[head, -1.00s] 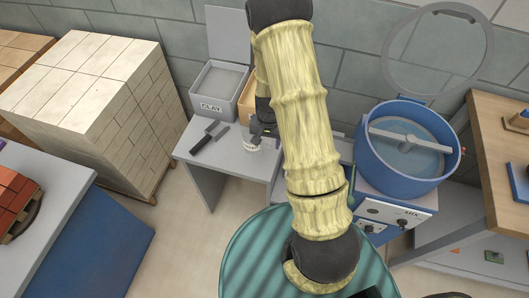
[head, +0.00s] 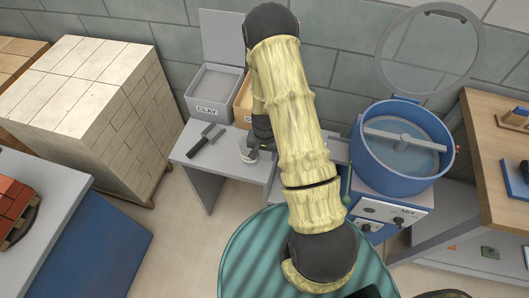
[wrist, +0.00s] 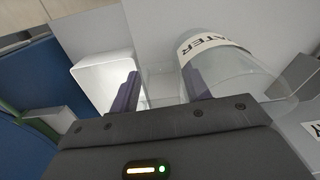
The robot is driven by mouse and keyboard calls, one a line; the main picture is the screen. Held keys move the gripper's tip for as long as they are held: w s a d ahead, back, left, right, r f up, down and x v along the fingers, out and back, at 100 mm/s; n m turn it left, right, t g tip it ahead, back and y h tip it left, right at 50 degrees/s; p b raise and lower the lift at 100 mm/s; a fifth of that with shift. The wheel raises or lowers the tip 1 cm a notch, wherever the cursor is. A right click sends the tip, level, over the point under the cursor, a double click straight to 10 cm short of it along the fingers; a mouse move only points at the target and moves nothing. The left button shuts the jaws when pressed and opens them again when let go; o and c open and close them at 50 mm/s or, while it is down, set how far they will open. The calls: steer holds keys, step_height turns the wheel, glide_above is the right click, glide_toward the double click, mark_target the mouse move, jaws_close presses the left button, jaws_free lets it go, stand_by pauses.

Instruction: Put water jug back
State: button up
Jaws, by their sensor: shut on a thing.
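The clear water jug (wrist: 235,72), with a white label reading WATER, fills the upper right of the wrist view. In the head view the jug (head: 246,152) is at the right part of the grey table, partly hidden by my arm. My gripper (wrist: 163,85) is shut on the jug's clear handle, with one dark finger on each side of it. In the head view my gripper (head: 260,143) is mostly hidden behind my arm. I cannot tell whether the jug's base touches the table.
The grey table (head: 226,168) also bears a clay bin (head: 214,98), a tan bin (head: 242,102) and a trowel (head: 205,142). A blue mixer (head: 402,150) with its lid raised stands to the right. Stacked pale bricks (head: 95,100) stand to the left.

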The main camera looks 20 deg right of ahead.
steer(key=shift+f, duration=0.15)
steer(key=o, duration=1.4)
step_height(320, 180, up, 12)
steer(key=shift+r+b, duration=0.2)
steer(key=shift+b, duration=0.3)
